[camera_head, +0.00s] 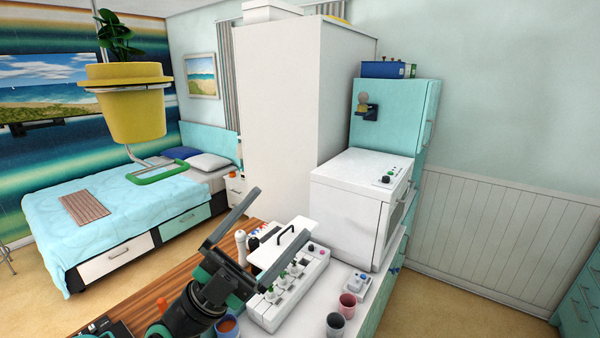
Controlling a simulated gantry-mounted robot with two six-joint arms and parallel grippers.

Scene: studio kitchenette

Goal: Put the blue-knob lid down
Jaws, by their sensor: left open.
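I cannot pick out a lid with a blue knob in this view. A white flat panel with a black handle (268,250) stands over the far end of a white rack (290,312) on the counter; no blue knob shows on it. My left gripper (289,240) is open, with its two dark fingers spread wide above the counter. One finger points up and right, and the other crosses in front of the rack. I see nothing held between the fingers. The gripper and wrist hide part of the rack and counter. My right gripper is not in view.
A grey cup (336,324), a pink cup (347,305) and a small white device (357,284) stand right of the rack. A brown-filled cup (228,326) is beside my wrist. A white oven-like box (345,222) stands behind. Wooden counter (150,290) at left is partly clear.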

